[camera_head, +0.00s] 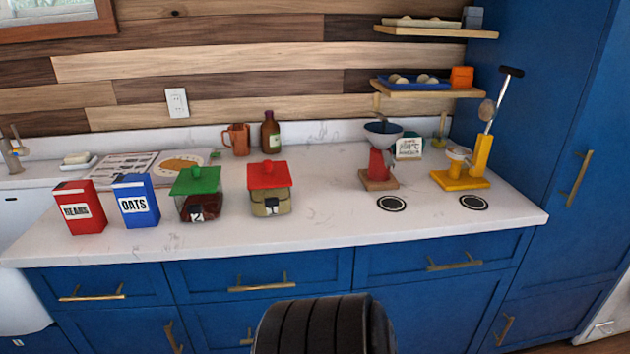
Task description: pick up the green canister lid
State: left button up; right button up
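The green canister lid (204,181), with a small green knob on top, sits on a clear canister (191,208) with dark red contents and a small dark label. It stands on the white counter between the blue oats box and a second canister. That second canister (270,203) has tan contents and a red lid (267,177) with a red knob. Neither of my grippers shows in the head view, so I cannot see how they stand relative to the lid.
A red beans box (79,207) and a blue oats box (136,201) stand left of the green-lidded canister. A brown bottle (270,132) and copper mug (237,140) stand behind. The counter (322,217) right of the red-lidded canister is clear up to the red stand (378,168).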

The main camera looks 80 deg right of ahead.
aim_at(196, 180)
jog(key=z, duration=2.35)
